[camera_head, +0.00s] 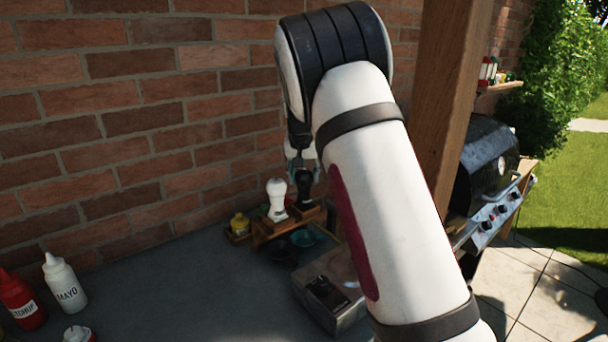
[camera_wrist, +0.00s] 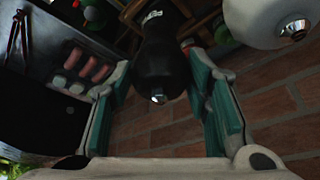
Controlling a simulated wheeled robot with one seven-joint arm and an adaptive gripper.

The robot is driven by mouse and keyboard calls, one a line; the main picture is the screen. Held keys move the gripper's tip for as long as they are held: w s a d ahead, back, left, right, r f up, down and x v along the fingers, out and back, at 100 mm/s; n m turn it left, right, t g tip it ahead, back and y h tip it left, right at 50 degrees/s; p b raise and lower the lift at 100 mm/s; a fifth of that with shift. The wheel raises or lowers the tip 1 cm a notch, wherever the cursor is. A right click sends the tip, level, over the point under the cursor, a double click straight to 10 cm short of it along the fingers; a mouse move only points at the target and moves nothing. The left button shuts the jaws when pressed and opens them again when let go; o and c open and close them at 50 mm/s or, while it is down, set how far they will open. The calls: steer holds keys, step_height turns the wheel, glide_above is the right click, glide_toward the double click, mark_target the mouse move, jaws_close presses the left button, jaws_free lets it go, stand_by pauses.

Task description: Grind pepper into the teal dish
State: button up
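The black pepper mill (camera_head: 305,187) stands upright at the wooden rack by the brick wall; its dark head with a metal knob fills the middle of the wrist view (camera_wrist: 160,68). My gripper (camera_head: 302,163) is above and around its top, pointing down. In the wrist view, its teal-padded fingers (camera_wrist: 160,80) are spread, one on each side of the mill. A narrow gap shows on the left; contact on the right is unclear. The teal dish (camera_head: 306,238) lies on the table in front of the rack, partly hidden by my arm in the head view.
A white mill (camera_head: 277,200) stands close beside the black one. A dark dish (camera_head: 279,250), a yellow jar (camera_head: 240,226) and a metal box (camera_head: 330,294) are near the rack. Mayo (camera_head: 63,283) and ketchup (camera_head: 21,300) bottles stand at left. The table's middle is clear.

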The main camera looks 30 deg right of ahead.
steer(key=shift+c, duration=1.2)
steer(key=m+b, duration=0.1)
steer(key=m+h+b, duration=0.1)
steer(key=m, duration=0.1)
steer(key=shift+w+a+f+g, duration=0.15)
steer(key=shift+g, duration=0.25)
steer(key=m+g+b, duration=0.1)
steer(key=m+b, duration=0.1)
steer(key=m, duration=0.1)
steer(key=shift+w+m+h, duration=0.1)
steer(key=shift+m+h, duration=0.2)
steer(key=m+g+b, duration=0.1)
steer(key=m+b, duration=0.1)
steer(key=m, duration=0.1)
steer(key=shift+w+m+g+b, duration=0.1)
steer(key=shift+m+g+b, duration=0.7)
steer(key=shift+m+b, duration=0.4)
steer(key=shift+m, duration=0.4)
steer(key=shift+m+b, duration=0.35)
steer(key=shift+m, duration=0.25)
